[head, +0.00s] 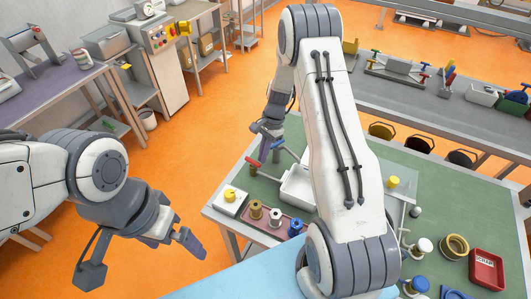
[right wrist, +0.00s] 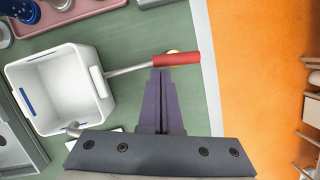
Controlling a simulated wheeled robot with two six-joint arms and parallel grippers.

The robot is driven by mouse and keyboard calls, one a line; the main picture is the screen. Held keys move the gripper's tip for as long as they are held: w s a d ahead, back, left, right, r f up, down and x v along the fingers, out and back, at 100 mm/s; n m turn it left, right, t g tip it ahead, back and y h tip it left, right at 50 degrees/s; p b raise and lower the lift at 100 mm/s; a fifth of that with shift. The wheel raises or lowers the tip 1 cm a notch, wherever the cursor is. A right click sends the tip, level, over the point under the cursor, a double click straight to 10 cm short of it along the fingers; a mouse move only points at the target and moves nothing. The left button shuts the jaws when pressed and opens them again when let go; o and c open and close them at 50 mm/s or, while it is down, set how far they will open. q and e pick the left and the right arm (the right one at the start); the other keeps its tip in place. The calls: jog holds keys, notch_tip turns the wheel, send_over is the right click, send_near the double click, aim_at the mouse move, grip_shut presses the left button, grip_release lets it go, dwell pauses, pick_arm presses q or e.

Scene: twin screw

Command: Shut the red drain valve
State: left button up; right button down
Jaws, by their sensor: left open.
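The red drain valve handle (head: 255,161) is beside the white tank (head: 297,189), on the green table in the head view. In the right wrist view, the red grip (right wrist: 176,60) lies across the picture at the end of a grey metal rod from the white tank (right wrist: 62,88). My right gripper (right wrist: 161,72) has its fingers together, with the tips at the red grip's near side; whether they touch is unclear. In the head view, my right gripper (head: 268,147) is over the handles, partly hidden. My left gripper (head: 174,238) is open and empty, away from the table.
A white block with a yellow button (head: 230,200) and a reddish tray of spools (head: 264,228) stand near the table's left edge. A red bin (head: 486,270) is at the far right. Orange floor lies left of the table.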

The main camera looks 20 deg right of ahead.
jog(key=shift+s+a+m+t, duration=0.1)
jog(key=shift+s+m+t, duration=0.15)
jog(key=shift+m, duration=0.6)
jog(key=shift+s+a+m+t, duration=0.1)
jog(key=shift+s+m+t, duration=0.15)
jog(key=shift+m, duration=0.6)
jog(key=shift+s+a+m+t+b, duration=0.15)
jog(key=shift+s+m+t+b, duration=0.1)
jog(key=shift+m, duration=0.45)
jog(key=shift+s+a+m+t+b, duration=0.15)
jog(key=shift+m+t+b, duration=0.1)
jog(key=shift+m, duration=0.45)
jog(key=shift+s+a+m+t+b, duration=0.15)
jog(key=shift+a+m+t+b, duration=0.1)
jog(key=shift+m, duration=0.7)
jog(key=shift+s+a+m+t+b, duration=0.1)
jog(key=shift+a+m+t+b, duration=0.15)
jog(key=shift+m, duration=0.7)
jog(key=shift+s+a+m+t+h+b, duration=0.1)
jog(key=shift+a+m+t+h+b, duration=0.1)
jog(key=shift+m, duration=0.5)
jog(key=shift+a+m+t+h+b, duration=0.1)
jog(key=shift+a+m+h+b, duration=0.1)
jog(key=shift+m, duration=0.5)
jog(key=shift+w+r+p, duration=0.15)
jog(key=shift+w+p, duration=0.4)
jog(key=shift+p, duration=0.15)
jog(key=shift+w, duration=0.25)
